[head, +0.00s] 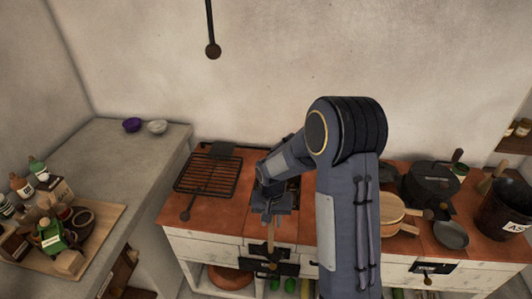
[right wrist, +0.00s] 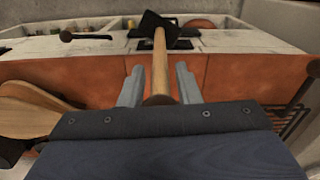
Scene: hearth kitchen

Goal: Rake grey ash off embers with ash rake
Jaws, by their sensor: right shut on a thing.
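My right gripper (head: 276,206) is over the terracotta stove top, near its front edge. The rake's dark flat head (right wrist: 158,24) shows beyond the fingers, over the pale stove front. In the head view the rake handle (head: 270,236) hangs down from the gripper past the front edge. A dark opening in the stove top (head: 291,192) is mostly hidden behind my arm; I cannot make out embers or ash. My left gripper is out of view.
A black grill rack (head: 208,174) lies left of the gripper. A lidded dark pot (head: 432,183), a small pan (head: 451,235), round wooden pieces (head: 392,208) and a dark labelled bucket (head: 503,211) stand to the right. A grey counter with a wooden tray (head: 107,232) is at left.

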